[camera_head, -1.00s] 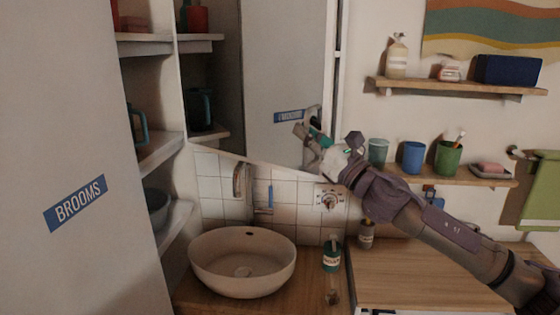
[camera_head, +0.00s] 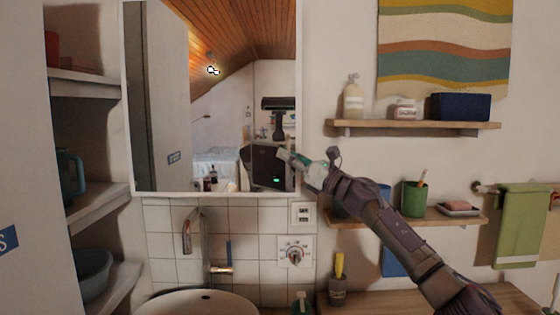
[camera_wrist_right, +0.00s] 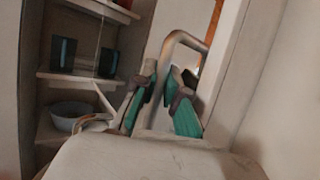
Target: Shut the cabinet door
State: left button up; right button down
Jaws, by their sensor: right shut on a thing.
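The cabinet door (camera_head: 165,100) is the mirror-fronted panel above the basin. In the head view its lower edge is level and it looks flat against the wall; I cannot tell whether a small gap is left. My right gripper (camera_head: 290,158) is at the door's lower right edge. In the right wrist view its teal-padded fingers (camera_wrist_right: 160,98) are shut on the door's bent metal handle (camera_wrist_right: 184,38). The handle is mostly hidden by my gripper in the head view. My left gripper is not in view.
Open shelves (camera_head: 95,200) stand at the left beside a grey door. A white basin (camera_head: 200,302) and a tap (camera_head: 188,232) are below the mirror. Wall shelves (camera_head: 420,127) with bottles and cups are close to my right arm.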

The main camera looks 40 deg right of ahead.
jog(key=shift+s+d+r, duration=0.1)
jog(key=shift+d+r, duration=0.2)
jog(key=shift+d, duration=0.05)
jog(key=c, duration=1.5)
grip_release()
jog(key=shift+w+f, duration=0.15)
jog(key=shift+w, duration=0.1)
jog(key=shift+a+f, duration=0.1)
jog(key=shift+f, duration=0.05)
jog(key=shift+f, duration=0.1)
jog(key=v, duration=1.1)
jog(key=shift+s, duration=0.45)
jog(key=shift+f, duration=0.1)
